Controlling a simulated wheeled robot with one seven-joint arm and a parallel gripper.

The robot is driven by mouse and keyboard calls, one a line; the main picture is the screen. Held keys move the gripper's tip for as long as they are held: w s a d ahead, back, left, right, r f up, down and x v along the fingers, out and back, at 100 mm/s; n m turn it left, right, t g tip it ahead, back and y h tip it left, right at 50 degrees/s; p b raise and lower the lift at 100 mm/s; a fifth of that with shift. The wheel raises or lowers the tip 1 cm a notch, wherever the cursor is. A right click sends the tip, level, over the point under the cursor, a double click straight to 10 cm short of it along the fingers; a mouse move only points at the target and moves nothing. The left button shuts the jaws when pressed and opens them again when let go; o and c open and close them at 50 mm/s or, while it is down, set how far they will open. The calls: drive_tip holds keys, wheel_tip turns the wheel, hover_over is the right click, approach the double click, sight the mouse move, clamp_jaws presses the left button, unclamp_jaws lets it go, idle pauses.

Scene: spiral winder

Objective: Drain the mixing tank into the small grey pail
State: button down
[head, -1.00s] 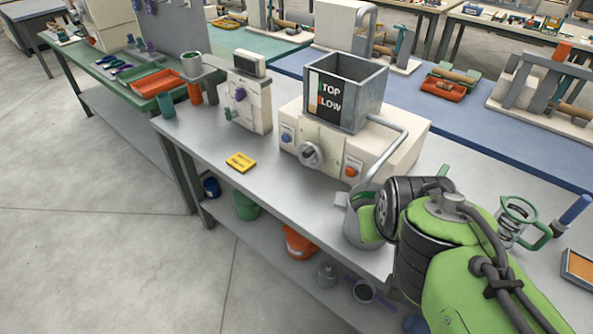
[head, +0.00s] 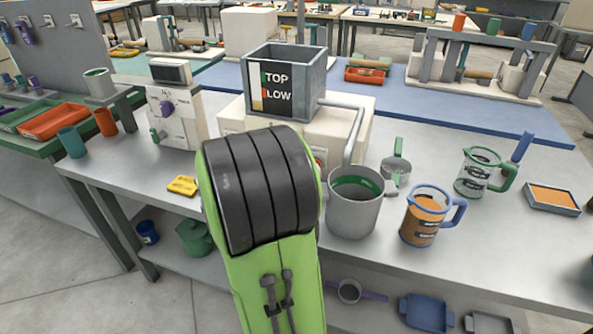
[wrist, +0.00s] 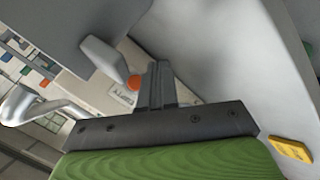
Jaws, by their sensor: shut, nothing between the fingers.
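The mixing tank (head: 285,85) is an open grey square box with a TOP/LOW label, on a cream machine base. Its bent outlet pipe (head: 350,130) comes down over the grey pail (head: 353,212). The pail stands upright on the table and looks green inside; I cannot tell whether that is liquid. My gripper (wrist: 157,75) is shut and empty in the wrist view. It appears close to the machine's front panel, beside an orange button (wrist: 133,82) and a pale lever-like part (wrist: 103,57). In the head view my arm hides the gripper and most of the panel.
Right of the pail stand a grey mug with green handle (head: 397,165), a blue-handled jug (head: 428,215) and a green-handled jug (head: 478,172). A yellow tag (head: 183,186) lies at the table's front left. A cream device (head: 175,112) stands behind it.

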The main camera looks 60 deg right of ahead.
drive_tip(key=shift+w+d+f, duration=0.1)
drive_tip(key=shift+w+f, duration=0.05)
drive_tip(key=shift+f, duration=0.05)
drive_tip(key=shift+d, duration=0.1)
drive_tip(key=shift+w+d+p, duration=0.2)
drive_tip(key=shift+d, duration=1.2)
drive_tip(key=shift+w+d+p, duration=0.2)
drive_tip(key=shift+d+p, duration=0.05)
drive_tip(key=shift+d, duration=1.2)
drive_tip(key=shift+w+d+p, duration=0.2)
drive_tip(key=shift+d, duration=1.2)
drive_tip(key=shift+w+d, duration=0.1)
drive_tip(key=shift+d, duration=0.3)
drive_tip(key=shift+d+r+p, duration=0.1)
drive_tip(key=shift+d+p, duration=0.25)
drive_tip(key=shift+d, duration=0.1)
idle(0.4)
drive_tip(key=shift+a, duration=0.1)
idle(1.4)
drive_tip(key=shift+a+b, duration=0.35)
drive_tip(key=shift+a, duration=0.4)
